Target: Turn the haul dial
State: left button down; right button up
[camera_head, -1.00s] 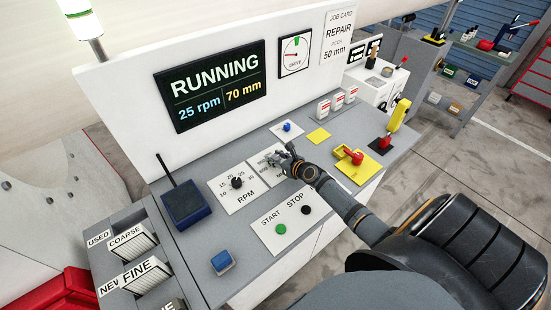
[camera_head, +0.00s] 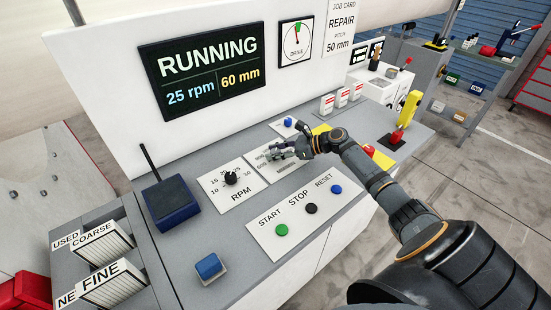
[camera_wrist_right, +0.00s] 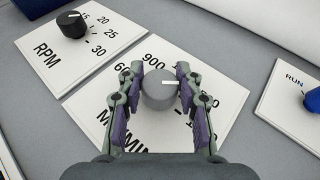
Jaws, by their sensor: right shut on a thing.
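The haul dial (camera_wrist_right: 158,98) is a grey knob with a white pointer line on a white MM/MIN plate (camera_wrist_right: 120,110), which also shows in the head view (camera_head: 289,170). My right gripper (camera_wrist_right: 157,88) is shut on the dial, a finger on each side. In the right wrist view the pointer lies level, towards the right finger, which partly covers the higher marks. In the head view my right gripper (camera_head: 278,151) hides the dial. The screen (camera_head: 202,78) reads RUNNING, 25 rpm, 60 mm. The job card (camera_head: 342,30) reads REPAIR, pitch 50 mm. My left gripper is out of view.
The RPM knob (camera_head: 231,178) is left of the dial. START (camera_head: 281,230), STOP (camera_head: 311,208) and RESET (camera_head: 336,189) buttons lie in front. A blue RUN knob (camera_wrist_right: 313,99) is to the right. A navy radio-like box (camera_head: 171,203) stands on the left.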

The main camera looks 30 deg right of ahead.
jog(key=shift+n+g+y+b, duration=0.3)
jog(key=shift+n+y+b, duration=0.1)
jog(key=shift+n+b, duration=0.1)
jog(key=o, duration=1.2)
jog(key=v, duration=1.2)
jog(key=shift+w, duration=0.1)
